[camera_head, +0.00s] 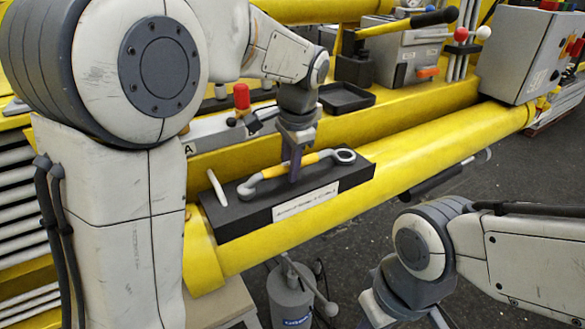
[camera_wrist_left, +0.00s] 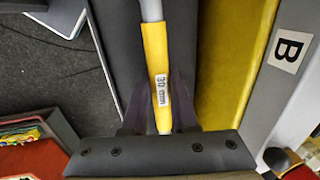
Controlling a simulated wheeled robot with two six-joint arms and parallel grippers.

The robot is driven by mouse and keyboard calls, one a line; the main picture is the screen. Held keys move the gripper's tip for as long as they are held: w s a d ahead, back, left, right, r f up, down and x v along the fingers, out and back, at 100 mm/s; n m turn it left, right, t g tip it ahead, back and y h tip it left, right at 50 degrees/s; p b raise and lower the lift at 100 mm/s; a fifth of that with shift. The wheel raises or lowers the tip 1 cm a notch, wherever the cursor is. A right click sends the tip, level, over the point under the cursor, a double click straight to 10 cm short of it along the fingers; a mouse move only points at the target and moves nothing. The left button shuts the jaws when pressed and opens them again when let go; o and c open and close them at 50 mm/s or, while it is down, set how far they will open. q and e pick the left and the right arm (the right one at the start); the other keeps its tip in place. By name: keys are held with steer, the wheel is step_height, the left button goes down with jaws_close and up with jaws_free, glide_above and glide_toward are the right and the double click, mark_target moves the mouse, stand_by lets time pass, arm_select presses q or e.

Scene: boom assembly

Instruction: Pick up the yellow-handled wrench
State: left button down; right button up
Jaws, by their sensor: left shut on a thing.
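The yellow-handled wrench (camera_head: 312,160) lies along the black tray (camera_head: 227,221) on the yellow boom, its grey ring end at the right and its other grey end at the left. My left gripper (camera_head: 295,172) points down over the middle of the handle and is shut on it. In the left wrist view the yellow handle (camera_wrist_left: 157,67), marked "30 mm", runs between the two fingers (camera_wrist_left: 160,118). I cannot tell whether the wrench is clear of the tray. My right arm shows at the lower right of the head view, but its fingers are out of the picture.
The yellow boom (camera_head: 430,140) runs behind and below the tray. A grey control box (camera_head: 522,55) stands at the upper right. A lever with a red knob (camera_head: 241,97) and a small black tray (camera_head: 346,97) are close to my left arm. A grey canister (camera_head: 290,295) stands below.

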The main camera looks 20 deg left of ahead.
arm_select(q)
steer(key=shift+r, duration=0.25)
steer(key=shift+r, duration=0.25)
steer(key=r, duration=0.1)
steer(key=d+r+b, duration=0.1)
steer(key=r, duration=0.1)
steer(key=shift+s+r, duration=0.1)
steer(key=shift+r, duration=0.2)
steer(key=s+d+r+b, duration=0.1)
steer(key=s+d+r, duration=0.4)
steer(key=d, duration=0.4)
steer(key=shift+d+r, duration=0.25)
steer(key=shift+r, duration=0.5)
steer(key=c, duration=1.4)
jaws_free()
jaws_close()
